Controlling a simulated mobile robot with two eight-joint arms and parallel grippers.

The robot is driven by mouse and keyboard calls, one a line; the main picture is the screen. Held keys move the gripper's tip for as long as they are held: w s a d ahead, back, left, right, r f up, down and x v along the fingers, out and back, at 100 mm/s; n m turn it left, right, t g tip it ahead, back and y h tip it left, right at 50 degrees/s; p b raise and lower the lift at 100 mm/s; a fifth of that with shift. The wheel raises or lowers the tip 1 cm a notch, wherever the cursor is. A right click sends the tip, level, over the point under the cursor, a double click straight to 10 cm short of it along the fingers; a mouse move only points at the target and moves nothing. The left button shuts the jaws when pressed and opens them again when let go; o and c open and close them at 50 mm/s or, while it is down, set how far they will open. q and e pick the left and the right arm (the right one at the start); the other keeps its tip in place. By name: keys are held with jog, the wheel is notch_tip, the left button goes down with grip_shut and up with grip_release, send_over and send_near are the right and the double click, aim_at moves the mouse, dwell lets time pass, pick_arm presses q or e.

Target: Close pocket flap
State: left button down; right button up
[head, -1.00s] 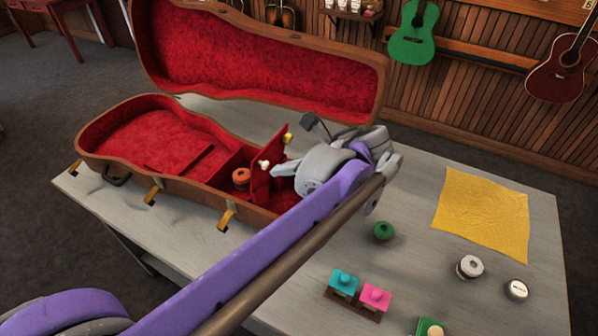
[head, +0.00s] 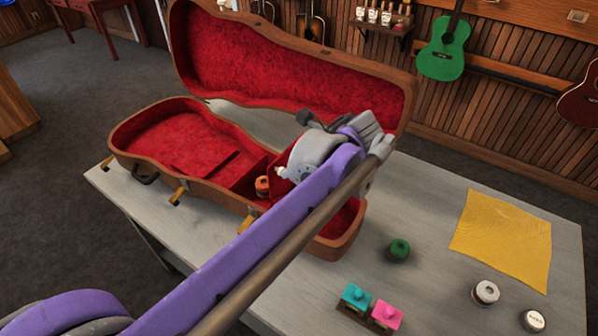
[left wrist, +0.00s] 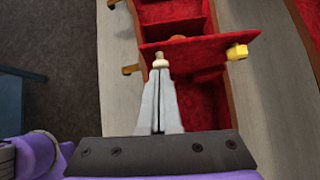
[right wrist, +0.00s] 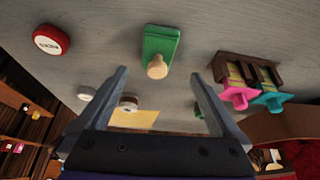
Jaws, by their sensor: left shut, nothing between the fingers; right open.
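The red pocket flap (left wrist: 205,52) stands raised inside the open instrument case (head: 330,248). In the head view the flap (head: 281,187) is mostly hidden behind my left arm. My left gripper (left wrist: 159,74) is shut and empty, its tips right at the knob; I cannot tell whether they touch. My right gripper (right wrist: 160,76) is open and empty above the table, away from the case.
An orange round item (head: 262,186) sits in the case. The raised lid (head: 290,65) stands behind my left arm. A green puck (head: 398,249), blue and pink blocks (head: 356,296), jars and a yellow cloth (head: 502,240) occupy the table. The green knobbed block (right wrist: 160,52) lies beyond my right fingers.

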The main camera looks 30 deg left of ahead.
pick_arm(q)
jog(key=a+h, duration=0.1)
jog(key=a+r+h+p, duration=0.1)
jog(key=a, duration=0.1)
jog(key=a+h+p, duration=0.1)
jog(key=a, duration=0.1)
jog(key=shift+w+a+r, duration=0.15)
jog(key=shift+w+a, duration=0.1)
jog(key=shift+w+a+f+g+h+b, duration=0.2)
jog(key=shift+a+f+h, duration=1)
jog(key=shift+a+f, duration=1)
jog(key=shift+w+a+f+g+h+b, duration=0.15)
jog(key=shift+a+f+h, duration=1.25)
jog(key=shift+a, duration=1.35)
jog(key=shift+w+a+f+g+h+b, duration=0.2)
jog(key=shift+a+f+h, duration=0.8)
jog(key=shift+a+f, duration=1.3)
pick_arm(e)
jog(key=shift+w+r, duration=0.25)
jog(key=shift+r, duration=0.65)
pick_arm(q)
jog(key=shift+a+r, duration=0.15)
jog(key=shift+a, duration=0.05)
